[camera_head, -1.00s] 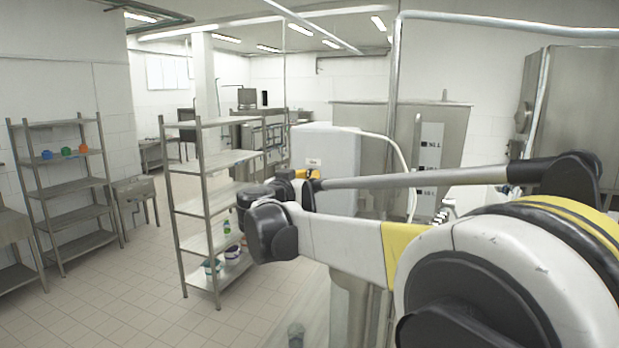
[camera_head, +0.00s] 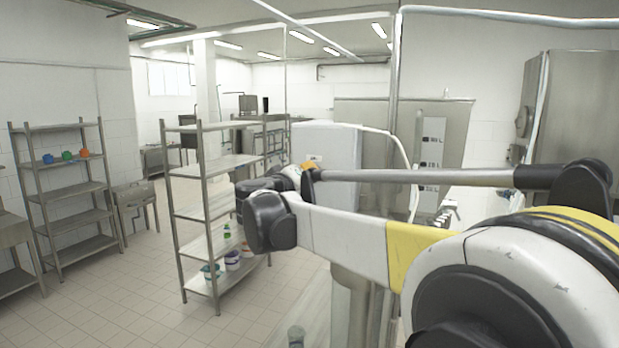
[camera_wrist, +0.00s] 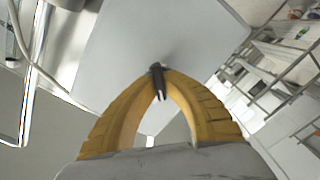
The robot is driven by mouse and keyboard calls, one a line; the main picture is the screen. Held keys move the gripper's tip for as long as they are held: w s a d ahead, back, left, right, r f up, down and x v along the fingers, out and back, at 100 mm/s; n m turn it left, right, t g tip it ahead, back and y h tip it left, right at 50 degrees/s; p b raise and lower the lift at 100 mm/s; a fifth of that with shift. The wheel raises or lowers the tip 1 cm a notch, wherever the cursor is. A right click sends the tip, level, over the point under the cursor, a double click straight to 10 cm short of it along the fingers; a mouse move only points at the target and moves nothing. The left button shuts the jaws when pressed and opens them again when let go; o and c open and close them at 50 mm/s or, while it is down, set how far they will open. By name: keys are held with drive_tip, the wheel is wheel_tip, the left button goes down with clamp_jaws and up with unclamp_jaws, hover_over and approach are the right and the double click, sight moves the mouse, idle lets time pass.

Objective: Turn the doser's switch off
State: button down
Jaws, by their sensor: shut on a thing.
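The doser is a white box (camera_head: 335,145) at the centre of the head view, behind my arm. In the wrist view its pale flat face (camera_wrist: 140,35) fills the upper middle. A small dark switch lever (camera_wrist: 157,88) shows between the yellow fingers of my gripper (camera_wrist: 157,72). The fingertips meet around it, close to the doser's face. In the head view my arm hides the switch and most of the gripper; only a bit of yellow shows by the doser. I cannot tell the switch's position.
A clear cup (camera_head: 296,336) stands low on a pale surface below my arm. A metal shelf rack (camera_head: 210,165) with several small containers stands left of the doser. A pale hose (camera_head: 399,150) curves down right of the doser. Tiled floor (camera_head: 110,300) is free at left.

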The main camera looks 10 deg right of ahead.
drive_tip(key=n+b, duration=0.1)
drive_tip(key=n, duration=0.3)
drive_tip(key=shift+n, duration=0.3)
drive_tip(key=n, duration=0.4)
drive_tip(key=shift+f+b, duration=0.1)
drive_tip(key=shift+b, duration=0.25)
drive_tip(key=shift+n, duration=0.3)
drive_tip(key=c, duration=1.5)
unclamp_jaws()
drive_tip(key=shift+w, duration=0.1)
drive_tip(key=v, duration=1.2)
drive_tip(key=shift+f, duration=0.1)
